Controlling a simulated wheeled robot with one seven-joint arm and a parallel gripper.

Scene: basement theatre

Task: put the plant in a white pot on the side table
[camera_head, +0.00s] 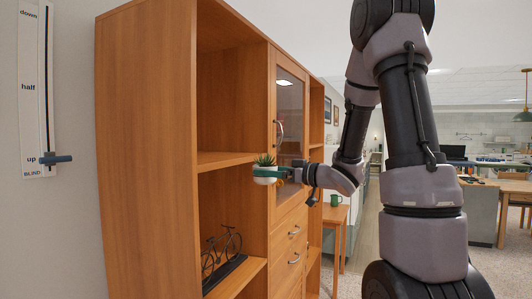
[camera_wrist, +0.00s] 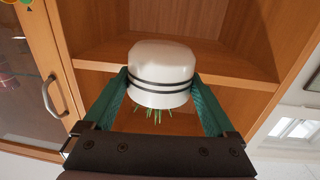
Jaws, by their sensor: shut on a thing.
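The plant in a white pot (camera_head: 265,175) is held in front of the wooden cabinet in the head view. My gripper (camera_head: 268,171) is shut on the pot, with green leaves sticking up above it. In the wrist view the white pot (camera_wrist: 160,75) with dark bands sits between the two teal fingers of my gripper (camera_wrist: 158,88), and its leaves show past the rim. A small wooden table (camera_head: 335,214) with a green mug (camera_head: 336,199) on it stands behind the cabinet's far end; it may be the side table.
The tall wooden cabinet (camera_head: 148,150) has open shelves, a glass door (camera_head: 290,110) with a handle, and drawers (camera_head: 289,240). A bicycle ornament (camera_head: 222,250) stands on its lower shelf. A desk stands at the far right, with open floor (camera_head: 355,285) before it.

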